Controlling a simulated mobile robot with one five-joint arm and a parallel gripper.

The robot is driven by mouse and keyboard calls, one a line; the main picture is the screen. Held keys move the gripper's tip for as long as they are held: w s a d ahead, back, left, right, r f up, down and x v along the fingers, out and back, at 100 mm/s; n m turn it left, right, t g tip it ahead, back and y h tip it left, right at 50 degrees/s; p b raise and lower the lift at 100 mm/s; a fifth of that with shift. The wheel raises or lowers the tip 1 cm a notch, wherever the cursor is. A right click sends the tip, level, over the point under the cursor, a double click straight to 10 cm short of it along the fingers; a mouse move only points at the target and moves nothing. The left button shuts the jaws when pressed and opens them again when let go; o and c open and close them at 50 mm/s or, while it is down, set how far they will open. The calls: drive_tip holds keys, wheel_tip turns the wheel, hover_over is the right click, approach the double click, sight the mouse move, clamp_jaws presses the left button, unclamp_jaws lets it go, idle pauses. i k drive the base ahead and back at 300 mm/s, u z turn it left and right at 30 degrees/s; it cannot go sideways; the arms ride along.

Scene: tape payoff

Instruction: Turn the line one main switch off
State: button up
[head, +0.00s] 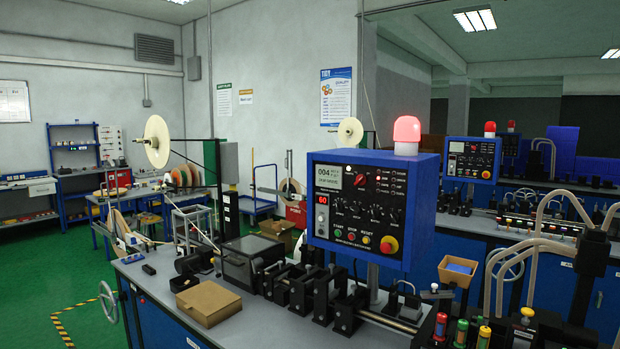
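A blue control box (425,215) stands on a post above the nearest bench, its dark front panel facing me. A red lamp (407,130) on top looks lit. I cannot tell which control is the main switch or read its position. My gripper is not in view.
A similar blue box (471,159) with a red lamp stands on a bench behind. The near bench (255,316) carries a cardboard box (208,302), black fixtures and a tape reel stand (157,142). Pale tubes fill the right side. Green floor (40,290) is clear at left.

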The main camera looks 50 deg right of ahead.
sight(360, 180)
drive_tip(key=i, duration=0.85)
drive_tip(key=z, duration=0.5)
